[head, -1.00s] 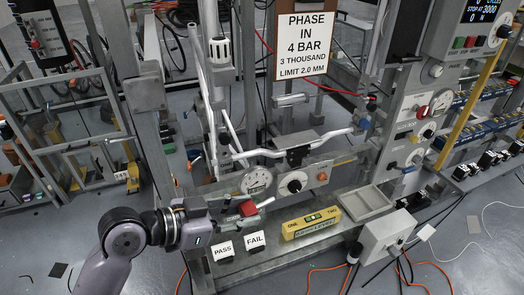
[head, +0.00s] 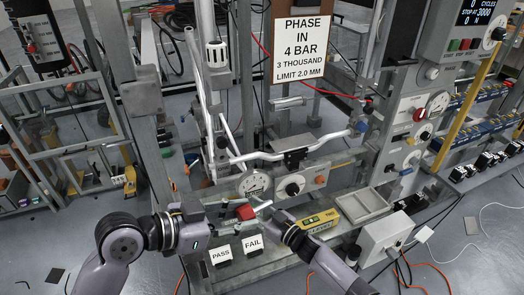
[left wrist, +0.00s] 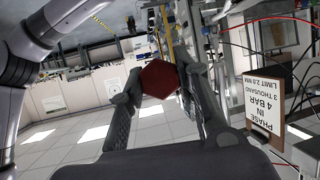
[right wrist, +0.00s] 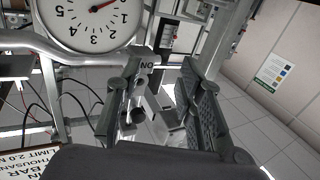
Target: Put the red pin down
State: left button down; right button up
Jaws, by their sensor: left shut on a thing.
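The red pin (head: 245,212) is in the grip of my left gripper (head: 236,211), above the front of the bench near the dial gauge. In the left wrist view its red six-sided end (left wrist: 159,79) sits between the two fingertips; the rest of the pin is hidden. My right gripper (head: 266,215) is close to the right of the red pin, reaching in from the lower right. In the right wrist view the fingers of my right gripper (right wrist: 163,85) are apart, with no thing clearly held between them.
PASS (head: 221,254) and FAIL (head: 253,244) signs stand on the bench's front edge, below the grippers. A yellow level (head: 322,220) and an empty grey tray (head: 362,204) lie to the right. The dial gauge (head: 254,184) and a bent silver tube (head: 330,140) are close behind.

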jog(key=s+a+r+n+g+y, duration=0.1)
jog(key=a+r+n+g+y, duration=0.3)
jog(key=r, duration=0.6)
jog(key=s+a+r+n+g+y, duration=0.1)
jog(key=a+r+n+g+y, duration=0.3)
jog(key=r, duration=0.5)
jog(key=s+a+r+n+g+h, duration=0.4)
jog(key=s+a+r+n+g, duration=0.2)
jog(key=s+r+n+g, duration=0.25)
notch_tip(320, 180, up, 6)
jog(key=r+m+t+h, duration=0.1)
jog(key=t+h, duration=0.3)
jog(key=h, duration=1.2)
send_over(256, 210)
jog(key=w+d, duration=0.1)
jog(key=w, duration=0.1)
notch_tip(256, 210, down, 12)
jog(key=shift+f+h, duration=0.2)
jog(key=shift+h, duration=0.1)
jog(key=shift+d+m, duration=0.1)
jog(key=shift+m, duration=0.15)
jog(key=shift+c, duration=0.5)
